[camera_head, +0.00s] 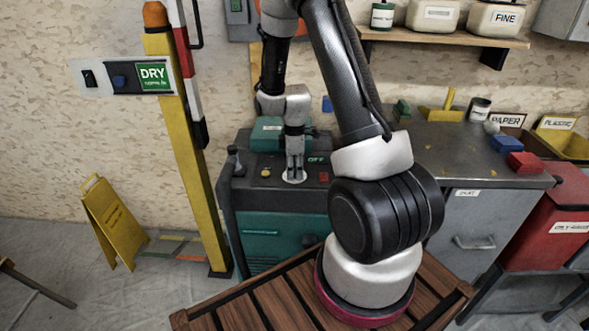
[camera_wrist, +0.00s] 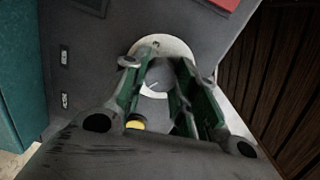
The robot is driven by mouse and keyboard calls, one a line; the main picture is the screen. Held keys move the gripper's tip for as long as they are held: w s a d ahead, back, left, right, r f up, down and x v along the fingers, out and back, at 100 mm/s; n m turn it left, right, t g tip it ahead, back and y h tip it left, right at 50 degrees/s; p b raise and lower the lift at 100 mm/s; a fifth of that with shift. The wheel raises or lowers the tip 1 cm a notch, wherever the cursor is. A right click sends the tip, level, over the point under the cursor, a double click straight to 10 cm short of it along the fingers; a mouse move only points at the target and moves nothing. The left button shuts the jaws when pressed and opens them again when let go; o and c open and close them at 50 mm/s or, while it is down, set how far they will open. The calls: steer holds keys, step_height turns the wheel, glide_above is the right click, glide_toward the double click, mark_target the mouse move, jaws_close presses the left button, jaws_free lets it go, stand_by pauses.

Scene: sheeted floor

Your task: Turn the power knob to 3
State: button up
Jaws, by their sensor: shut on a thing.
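The power knob (camera_wrist: 158,76) is a small grey round knob on a pale round dial plate (camera_wrist: 168,44). A light mark shows on its top, but I cannot read any number around it. My gripper (camera_head: 294,176) points down over the dial on the dark top of a green machine (camera_head: 285,235). In the wrist view its two green-lined fingers (camera_wrist: 156,86) stand on both sides of the knob and are shut on it. The fingers and palm hide much of the dial. In the head view the knob itself is hidden by my gripper.
A yellow button (camera_wrist: 136,125) and small labels sit on the panel near the dial. A grey workbench (camera_head: 440,160) stands at right, a yellow post (camera_head: 183,150) at left. A yellow floor sign (camera_head: 113,222) stands further left.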

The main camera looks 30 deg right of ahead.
steer(key=m, duration=1.8)
steer(key=shift+m, duration=0.4)
steer(key=shift+c, duration=0.2)
steer(key=shift+w+m, duration=0.1)
steer(key=shift+m, duration=2.2)
steer(key=shift+o, duration=0.2)
steer(key=o, duration=1)
steer(key=shift+r, duration=0.1)
step_height(320, 180, up, 12)
steer(key=shift+f, duration=0.1)
